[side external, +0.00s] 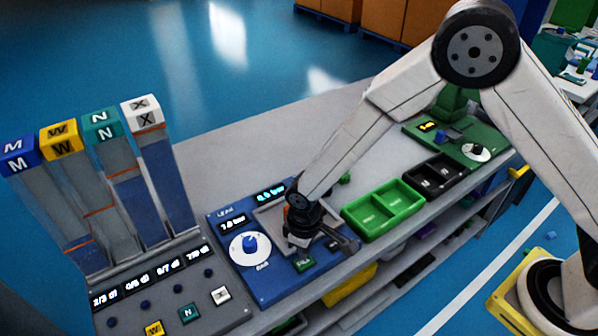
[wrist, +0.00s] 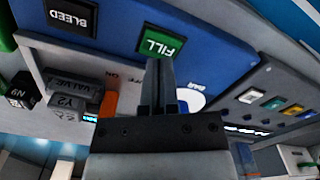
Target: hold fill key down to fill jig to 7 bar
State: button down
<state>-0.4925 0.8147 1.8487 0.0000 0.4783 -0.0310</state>
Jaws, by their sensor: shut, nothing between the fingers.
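The blue leak panel (side external: 268,290) carries a green FILL key (side external: 304,263), seen close in the wrist view (wrist: 161,43). My gripper (side external: 301,247) points down at the panel beside the key. In the wrist view its fingers (wrist: 160,64) are together, empty, with tips at the FILL key's near edge. Whether they touch or press it I cannot tell. One display (side external: 233,225) reads about 7.0 bar; the upper display (side external: 270,192) is lit, but its first digit is unclear. A blue knob (side external: 250,244) sits on a white BAR dial. The jig (side external: 268,217) is a grey recess, partly hidden by my gripper.
A black BLEED key (wrist: 72,13) is beside FILL. Labelled valve parts (wrist: 75,95) lie near my fingers in the wrist view. Green bins (side external: 383,210) stand right of the panel. A grey dispenser console (side external: 170,290) with several towers is at left. The bench behind is clear.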

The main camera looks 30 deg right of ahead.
jog(key=shift+f, duration=1.3)
dwell(2.1)
jog(key=shift+r, duration=3.25)
jog(key=shift+d+r, duration=0.35)
jog(key=shift+d, duration=0.15)
jog(key=s+d+r+m+t, duration=0.1)
jog(key=s+d+r+m, duration=0.2)
jog(key=d, duration=0.6)
jog(key=s+d+r+m+t, duration=0.1)
jog(key=s+d+r+m, duration=0.2)
jog(key=s+d+r, duration=0.4)
jog(key=shift+d+t, duration=0.3)
jog(key=shift+d, duration=1.45)
